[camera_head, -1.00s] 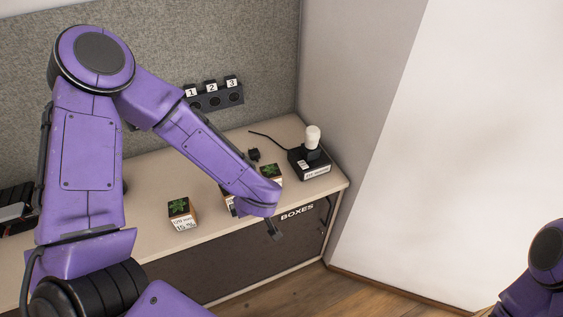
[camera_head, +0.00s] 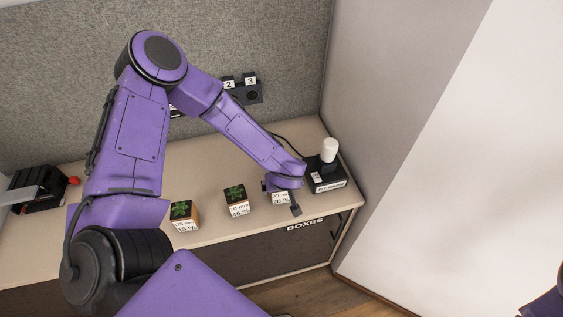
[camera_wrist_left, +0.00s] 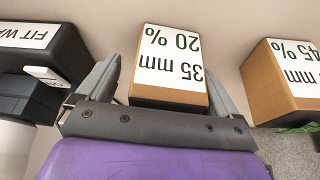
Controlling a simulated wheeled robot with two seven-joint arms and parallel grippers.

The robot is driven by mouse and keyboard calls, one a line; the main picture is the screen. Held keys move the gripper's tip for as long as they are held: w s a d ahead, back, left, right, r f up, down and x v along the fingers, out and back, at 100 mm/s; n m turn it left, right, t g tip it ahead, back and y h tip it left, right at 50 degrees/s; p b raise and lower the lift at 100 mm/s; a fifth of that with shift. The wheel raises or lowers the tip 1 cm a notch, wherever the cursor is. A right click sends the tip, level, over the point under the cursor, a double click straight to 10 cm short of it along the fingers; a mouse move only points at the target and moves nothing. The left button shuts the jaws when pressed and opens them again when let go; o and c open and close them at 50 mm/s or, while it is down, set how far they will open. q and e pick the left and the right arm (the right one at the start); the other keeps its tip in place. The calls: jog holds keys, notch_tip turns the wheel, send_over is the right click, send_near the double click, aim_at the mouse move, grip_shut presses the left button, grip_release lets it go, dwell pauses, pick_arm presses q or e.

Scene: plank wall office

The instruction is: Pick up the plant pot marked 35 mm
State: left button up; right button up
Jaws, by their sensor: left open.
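The plant pot marked 35 mm and 20 % (camera_wrist_left: 168,55) is a brown block with a white label, seen between my left gripper's two fingers in the left wrist view. In the head view, its label (camera_head: 281,199) shows below my arm and the rest is mostly hidden. My left gripper (camera_head: 281,196) is open, with one finger on each side of the pot; whether they touch it I cannot tell. Two similar pots with green plants stand to the left: one marked 45 % (camera_head: 238,201) and one marked 15 % (camera_head: 185,216).
A black device with a white bulb-like top (camera_head: 327,173) stands close on the right. A numbered rack (camera_head: 244,91) is at the back panel. Black items (camera_head: 38,190) lie far left. The desk's front edge carries a BOXES label (camera_head: 305,224).

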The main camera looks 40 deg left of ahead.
pick_arm(q)
jog(key=shift+a+f, duration=0.15)
jog(key=shift+f, duration=0.05)
jog(key=shift+s+r, duration=0.2)
jog(key=shift+s, duration=0.1)
jog(key=shift+c, duration=0.3)
jog(key=shift+w, duration=0.1)
jog(key=c, duration=1.2)
jog(key=shift+r, duration=0.1)
